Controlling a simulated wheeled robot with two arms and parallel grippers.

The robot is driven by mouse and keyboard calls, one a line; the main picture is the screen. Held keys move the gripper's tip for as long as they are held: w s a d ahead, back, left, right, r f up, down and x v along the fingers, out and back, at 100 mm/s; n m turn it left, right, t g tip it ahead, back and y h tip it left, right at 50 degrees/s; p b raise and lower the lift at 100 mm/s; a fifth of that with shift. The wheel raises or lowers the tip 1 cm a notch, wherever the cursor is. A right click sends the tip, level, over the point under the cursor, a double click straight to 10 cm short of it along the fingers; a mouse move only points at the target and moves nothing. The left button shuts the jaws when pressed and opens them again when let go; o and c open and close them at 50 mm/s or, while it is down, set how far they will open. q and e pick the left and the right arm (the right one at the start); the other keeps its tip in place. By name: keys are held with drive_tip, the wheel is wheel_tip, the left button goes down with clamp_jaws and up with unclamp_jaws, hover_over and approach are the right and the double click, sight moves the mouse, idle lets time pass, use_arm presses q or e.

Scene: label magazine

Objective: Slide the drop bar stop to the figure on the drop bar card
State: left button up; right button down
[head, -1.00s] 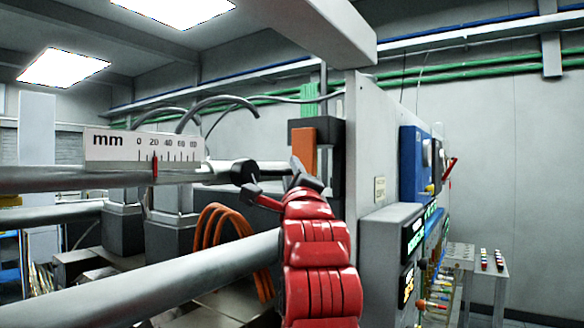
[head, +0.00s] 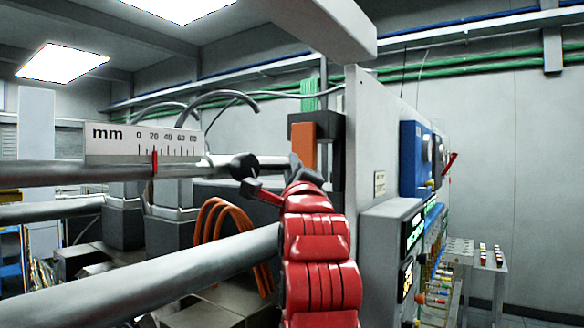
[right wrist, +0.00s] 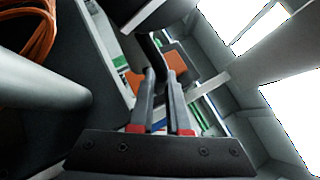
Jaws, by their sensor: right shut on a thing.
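A white scale (head: 145,145) marked "mm", 0 to 80, stands above a grey bar (head: 60,174) in the head view. A thin red pointer (head: 154,163) stands at about the 20 mark. To its right, a round black knob (head: 243,167) sits on a thinner rod. My right gripper (head: 296,168), on a red wrist, is at the rod's right end. In the right wrist view its two fingers (right wrist: 160,73) are close together on a dark piece (right wrist: 151,45), apparently the drop bar stop; the contact is partly hidden. I cannot identify the drop bar card. My left gripper is out of view.
An orange block (head: 303,148) in a dark bracket is close behind my right gripper. A grey panel (head: 372,120) with a blue box (head: 412,160) and lit displays stands to the right. A thick grey bar (head: 180,275) crosses below, near orange cables (head: 212,222).

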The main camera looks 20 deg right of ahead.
idle(0.8)
drive_tip(key=d+b, duration=0.1)
drive_tip(key=w+d+b, duration=0.1)
drive_tip(key=b, duration=0.1)
drive_tip(key=shift+w+f, duration=0.2)
drive_tip(key=shift+f, duration=0.1)
drive_tip(key=shift+w+d+b, duration=0.15)
drive_tip(key=shift+w+b, duration=0.1)
drive_tip(key=shift+b, duration=0.2)
drive_tip(key=shift+r, duration=0.25)
drive_tip(key=c, duration=1.2)
unclamp_jaws()
drive_tip(key=shift+d, duration=0.1)
drive_tip(key=shift+o, duration=0.2)
drive_tip(key=b+v, duration=0.6)
drive_tip(key=v, duration=1.1)
drive_tip(key=shift+s, duration=0.25)
